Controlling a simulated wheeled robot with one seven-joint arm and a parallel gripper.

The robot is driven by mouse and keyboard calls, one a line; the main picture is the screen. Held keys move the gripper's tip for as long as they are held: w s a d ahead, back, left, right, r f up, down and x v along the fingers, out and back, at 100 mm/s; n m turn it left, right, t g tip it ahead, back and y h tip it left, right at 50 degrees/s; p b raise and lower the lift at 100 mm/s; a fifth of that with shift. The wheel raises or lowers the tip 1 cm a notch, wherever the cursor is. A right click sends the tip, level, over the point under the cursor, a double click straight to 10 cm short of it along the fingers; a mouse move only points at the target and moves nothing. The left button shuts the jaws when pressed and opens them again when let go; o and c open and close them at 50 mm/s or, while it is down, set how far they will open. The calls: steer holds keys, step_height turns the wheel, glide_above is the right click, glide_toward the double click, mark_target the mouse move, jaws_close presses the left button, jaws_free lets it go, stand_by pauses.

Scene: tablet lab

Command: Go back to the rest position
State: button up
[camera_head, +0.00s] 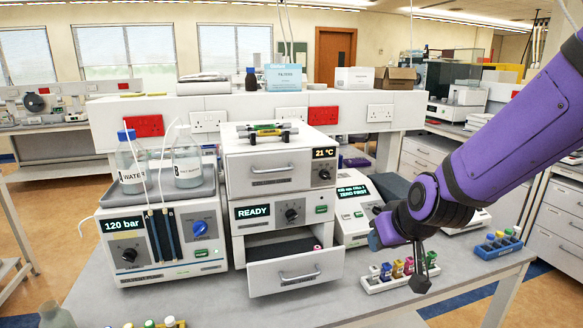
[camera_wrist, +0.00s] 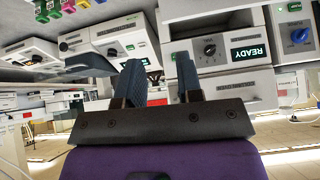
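The fingers point toward the white instruments. In the head view the fingertips are small and partly hidden by my wrist. No rest position is marked in either view.
A lower drawer (camera_head: 297,272) stands pulled out. A rack of coloured vials (camera_head: 376,285) lies below my wrist. The bench's front middle is clear.

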steer(key=s+d+r+m+g+h, duration=0.1)
steer(key=s+d+r, duration=0.5)
steer(key=s, duration=0.4)
steer(key=s+d+r+m+h, duration=0.1)
steer(key=s+d+r, duration=0.4)
steer(key=s+r, duration=0.3)
steer(key=shift+s+d+r+m+g, duration=0.2)
steer(key=shift+s+d+m+g, duration=0.2)
steer(key=shift+s, duration=0.75)
